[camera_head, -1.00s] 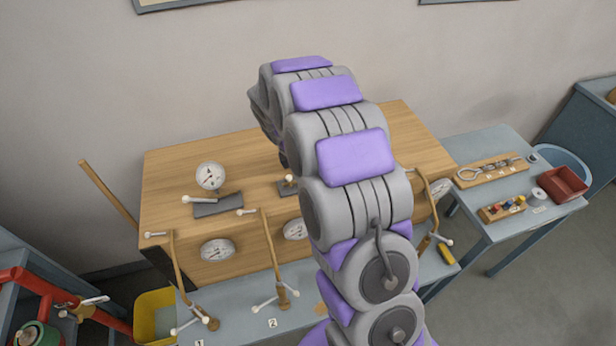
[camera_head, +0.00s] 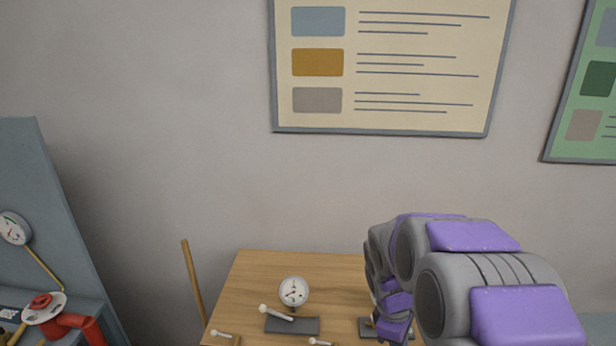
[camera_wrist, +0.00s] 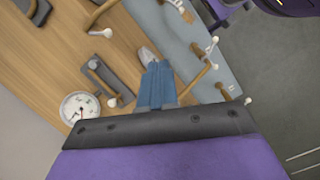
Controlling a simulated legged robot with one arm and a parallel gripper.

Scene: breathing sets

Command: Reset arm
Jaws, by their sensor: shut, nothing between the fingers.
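My arm (camera_head: 470,275) is in the lower right of the head view, bent over the wooden bench panel (camera_head: 245,275). My gripper (camera_wrist: 158,68) shows in the wrist view as two blue fingers side by side, shut and empty. It hangs over the wooden panel, near a brown lever with white ends (camera_wrist: 203,78). My gripper cannot be made out in the head view.
A white gauge (camera_head: 294,291) and a dark block with a white-knobbed lever (camera_head: 291,325) are on the panel. A wooden pole (camera_head: 194,285) leans at left. A blue-grey cabinet with a red pipe (camera_head: 75,325) stands far left. Wall posters (camera_head: 395,65) hang above.

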